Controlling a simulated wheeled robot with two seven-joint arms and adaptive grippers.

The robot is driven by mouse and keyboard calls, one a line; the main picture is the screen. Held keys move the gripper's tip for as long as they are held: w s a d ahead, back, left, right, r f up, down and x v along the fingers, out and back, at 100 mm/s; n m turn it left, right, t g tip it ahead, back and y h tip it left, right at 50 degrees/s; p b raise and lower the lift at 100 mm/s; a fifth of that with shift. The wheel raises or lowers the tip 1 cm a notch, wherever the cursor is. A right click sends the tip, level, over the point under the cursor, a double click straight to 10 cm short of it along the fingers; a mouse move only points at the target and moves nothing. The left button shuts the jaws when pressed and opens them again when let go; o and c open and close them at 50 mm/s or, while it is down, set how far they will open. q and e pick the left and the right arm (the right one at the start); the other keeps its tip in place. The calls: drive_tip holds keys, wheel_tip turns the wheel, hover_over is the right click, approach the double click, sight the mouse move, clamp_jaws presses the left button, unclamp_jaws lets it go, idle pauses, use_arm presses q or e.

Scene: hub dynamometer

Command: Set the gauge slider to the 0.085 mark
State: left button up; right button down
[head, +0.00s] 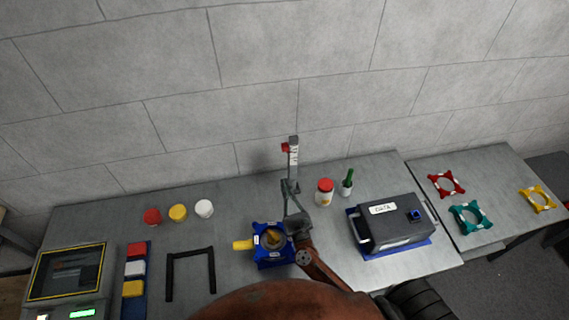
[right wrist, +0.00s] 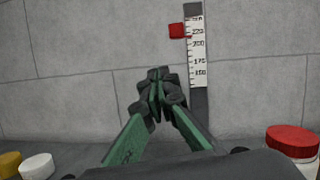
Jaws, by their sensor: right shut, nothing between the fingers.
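The gauge is an upright post with a white scale (right wrist: 200,55) in the right wrist view, marked with numbers such as 150, 175, 200 and 220. The scale also shows in the head view (head: 293,154). The red slider (right wrist: 176,31) sits near the top of the scale, on its left side; in the head view it is the small red block (head: 285,148). My right gripper (right wrist: 158,75) is shut and empty, below and left of the slider, apart from it. In the head view the right gripper (head: 290,187) is in front of the post's lower part. My left gripper is not in view.
A blue fixture (head: 272,258) with a yellow knob stands left of my right arm. A red-capped jar (head: 325,192) and a green bottle (head: 347,183) stand right of the post. A dark grey case (head: 393,222) is further right. Colored caps (head: 178,213) lie left.

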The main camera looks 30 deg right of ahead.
sight(284, 151)
drive_tip(key=w+d+r+m+g+h+p, duration=0.1)
drive_tip(key=w+d+r+m+p, duration=0.2)
drive_tip(key=w, duration=0.6)
drive_tip(key=shift+d+r+h+p, duration=0.3)
drive_tip(key=shift+d+r+p, duration=0.25)
drive_tip(key=shift+p, duration=0.55)
drive_tip(key=shift+r+p, duration=0.65)
drive_tip(key=shift+r, duration=0.15)
drive_tip(key=shift+f, duration=0.1)
